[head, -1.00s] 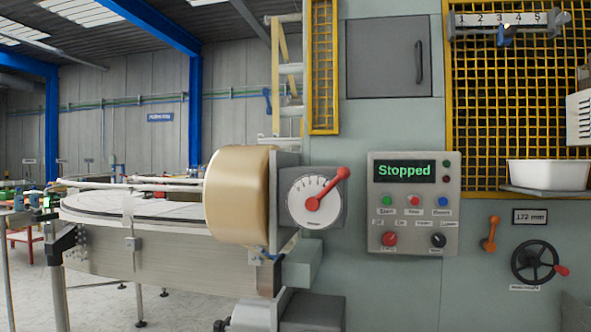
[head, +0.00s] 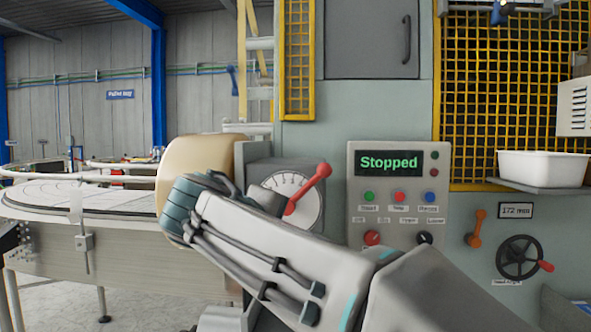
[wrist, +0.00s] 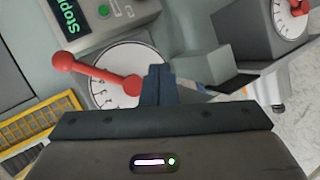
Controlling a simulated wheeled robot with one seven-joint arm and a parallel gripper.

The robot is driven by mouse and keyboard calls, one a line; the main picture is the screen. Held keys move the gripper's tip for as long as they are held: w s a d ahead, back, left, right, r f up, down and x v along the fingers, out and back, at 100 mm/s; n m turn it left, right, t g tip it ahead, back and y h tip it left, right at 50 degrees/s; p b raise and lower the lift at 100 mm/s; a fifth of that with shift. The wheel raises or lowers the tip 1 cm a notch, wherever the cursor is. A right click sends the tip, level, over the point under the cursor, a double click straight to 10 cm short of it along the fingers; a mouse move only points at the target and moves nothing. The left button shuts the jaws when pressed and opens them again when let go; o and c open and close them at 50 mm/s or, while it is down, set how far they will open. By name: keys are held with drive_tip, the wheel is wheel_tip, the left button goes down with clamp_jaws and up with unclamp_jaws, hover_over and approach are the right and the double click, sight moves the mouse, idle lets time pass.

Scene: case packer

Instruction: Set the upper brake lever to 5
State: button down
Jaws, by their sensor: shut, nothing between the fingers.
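The upper brake lever (head: 314,185) is red with a ball end and points up and to the right across its white dial (head: 273,182). The dial's numbers are too small to read. In the wrist view the lever (wrist: 95,72) runs from its ball at the left to its hub over the dial (wrist: 118,58). My gripper (wrist: 157,72) is shut and empty, its fingertips beside the hub end of the lever; I cannot tell whether they touch it. In the head view my arm covers the lower part of the dial and hides the fingertips.
A second dial with a red lever (wrist: 292,22) shows at the wrist view's top right. The control panel (head: 355,215) reading "Stopped" is right of the lever. A tan roll (head: 195,155) stands left of the dial. A handwheel (head: 517,257) and white bin (head: 542,167) are farther right.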

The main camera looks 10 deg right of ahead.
drive_tip(key=a+r+t+h, duration=0.2)
drive_tip(key=a+r+t, duration=0.15)
drive_tip(key=r, duration=0.85)
drive_tip(key=p, duration=0.2)
hover_over(307, 188)
drive_tip(key=a, duration=0.4)
drive_tip(key=shift+s+d+f+g+b, duration=0.15)
drive_tip(key=shift+s+d+f, duration=0.1)
drive_tip(key=shift+d, duration=0.3)
drive_tip(key=shift+s+d+f+g+b, duration=0.15)
drive_tip(key=shift+d+f, duration=0.1)
drive_tip(key=shift+d, duration=0.25)
drive_tip(key=shift+s+d+f, duration=0.2)
drive_tip(key=shift+d, duration=0.35)
drive_tip(key=shift+s+d+f+m+b, duration=0.15)
drive_tip(key=shift+d+f+m+b, duration=0.35)
drive_tip(key=shift+b, duration=0.3)
drive_tip(key=shift+r, duration=0.3)
